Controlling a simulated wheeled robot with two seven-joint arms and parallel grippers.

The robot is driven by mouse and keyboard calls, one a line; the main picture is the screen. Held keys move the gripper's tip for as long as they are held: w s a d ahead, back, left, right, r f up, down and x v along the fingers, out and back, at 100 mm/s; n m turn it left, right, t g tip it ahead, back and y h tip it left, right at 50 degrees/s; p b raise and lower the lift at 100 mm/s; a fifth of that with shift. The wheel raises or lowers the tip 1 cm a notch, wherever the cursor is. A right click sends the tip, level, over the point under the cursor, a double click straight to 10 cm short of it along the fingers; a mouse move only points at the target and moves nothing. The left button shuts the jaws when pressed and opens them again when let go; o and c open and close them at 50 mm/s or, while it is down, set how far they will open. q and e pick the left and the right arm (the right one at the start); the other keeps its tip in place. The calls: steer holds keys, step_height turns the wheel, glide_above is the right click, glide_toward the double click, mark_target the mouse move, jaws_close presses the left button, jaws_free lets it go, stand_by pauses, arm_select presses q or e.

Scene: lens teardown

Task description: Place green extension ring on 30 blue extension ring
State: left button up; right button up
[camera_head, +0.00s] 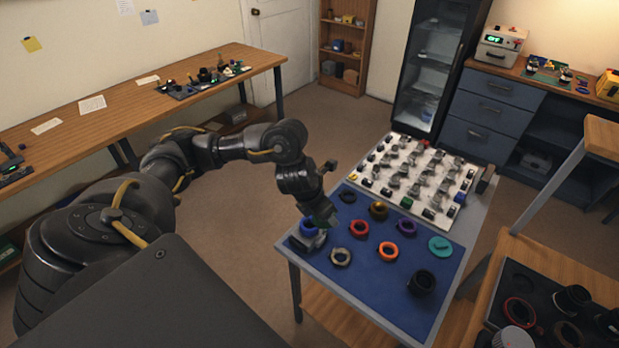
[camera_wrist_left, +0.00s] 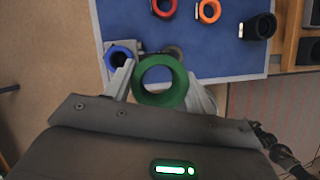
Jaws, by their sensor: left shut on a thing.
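The green extension ring (camera_wrist_left: 161,99) is held between the two grey fingers of my left gripper (camera_wrist_left: 160,88), which is shut on it. In the head view my left gripper (camera_head: 321,217) hangs above the near left corner of the blue mat, and the green ring is mostly hidden there. The blue extension ring (camera_wrist_left: 109,54) sits on a grey piece at the mat's left edge, just beyond and left of the green ring in the wrist view. The blue ring also shows beside the gripper in the head view (camera_head: 306,227). The two rings appear apart. My right gripper is out of view.
The blue mat (camera_head: 352,285) holds red (camera_head: 359,226), orange (camera_head: 388,251), purple, teal, pale and black rings. A white board (camera_head: 385,186) with many small parts lies behind it. A tray of black parts (camera_head: 513,272) stands at lower right.

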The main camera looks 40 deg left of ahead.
mark_target(310, 222)
arm_select(q)
steer(key=w+a+f, duration=0.1)
steer(key=a+f, duration=0.3)
steer(key=w+a+f, duration=0.1)
steer(key=a+f, duration=0.1)
steer(key=shift+w+a+b, duration=0.3)
steer(key=shift+w+a, duration=0.05)
steer(key=shift+a, duration=0.05)
steer(key=shift+w+a+f, duration=0.25)
steer(key=shift+a+f, duration=0.25)
steer(key=shift+f, duration=0.25)
step_height(310, 222, down, 3)
steer(key=shift+r+p, duration=0.1)
steer(key=shift+p, duration=0.65)
steer(key=shift+f, duration=0.2)
